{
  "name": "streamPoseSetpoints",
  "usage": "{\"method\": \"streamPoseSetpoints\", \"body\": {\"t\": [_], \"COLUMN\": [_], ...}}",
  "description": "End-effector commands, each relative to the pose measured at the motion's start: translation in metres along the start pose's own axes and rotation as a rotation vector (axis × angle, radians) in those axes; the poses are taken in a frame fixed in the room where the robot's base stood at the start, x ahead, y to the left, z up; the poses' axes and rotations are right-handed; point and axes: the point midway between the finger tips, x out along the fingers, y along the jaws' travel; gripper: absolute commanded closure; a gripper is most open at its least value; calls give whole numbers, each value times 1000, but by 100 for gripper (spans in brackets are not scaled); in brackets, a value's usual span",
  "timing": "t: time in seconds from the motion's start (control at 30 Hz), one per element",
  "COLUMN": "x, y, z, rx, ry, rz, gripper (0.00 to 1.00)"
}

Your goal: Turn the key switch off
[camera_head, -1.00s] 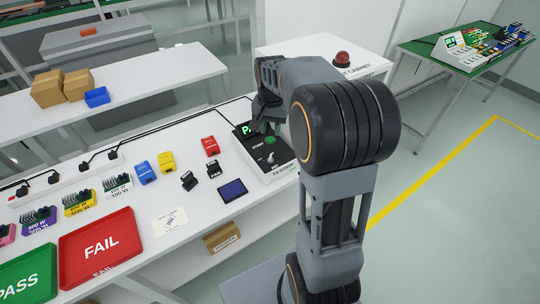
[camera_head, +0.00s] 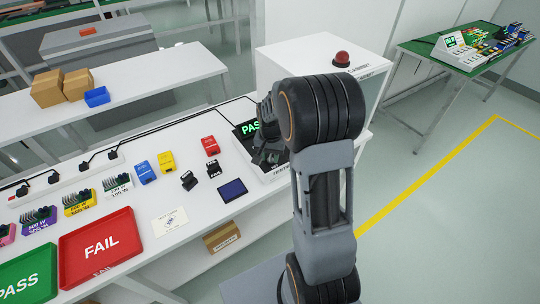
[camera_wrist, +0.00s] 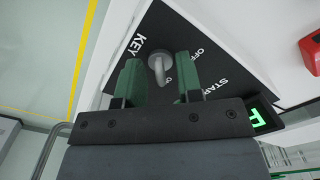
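The tester (camera_head: 276,174) is a white box with a black panel at the right end of the bench. Its display (camera_head: 249,128) reads PASS in green. The key switch (camera_wrist: 158,66) is a grey metal key on the black panel, beside the word KEY and two OFF/ON-type labels that are partly hidden. My gripper (camera_wrist: 160,82) has green fingertips, one on each side of the key, with gaps left; it is open. In the head view my gripper (camera_head: 268,152) is over the panel and hides the key and the start button.
A white cabinet (camera_head: 300,62) with a red button (camera_head: 342,58) stands behind the tester. A red FAIL tray (camera_head: 100,245) and green PASS tray (camera_head: 28,275) lie at the left. A small dark screen (camera_head: 232,190) lies left of the tester. A red object (camera_wrist: 312,50) is at the wrist view's edge.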

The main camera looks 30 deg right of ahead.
Motion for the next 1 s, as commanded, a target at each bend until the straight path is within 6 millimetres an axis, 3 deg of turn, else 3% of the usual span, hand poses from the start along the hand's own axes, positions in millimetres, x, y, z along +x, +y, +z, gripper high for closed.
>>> {"method": "streamPoseSetpoints", "body": {"t": [0.23, 0.57, 1.0], "x": [0, 0, 0], "y": [0, 0, 0], "z": [0, 0, 0], "rx": [0, 0, -35], "ry": [0, 0, 0], "rz": [0, 0, 0], "gripper": [68, 99, 100]}}
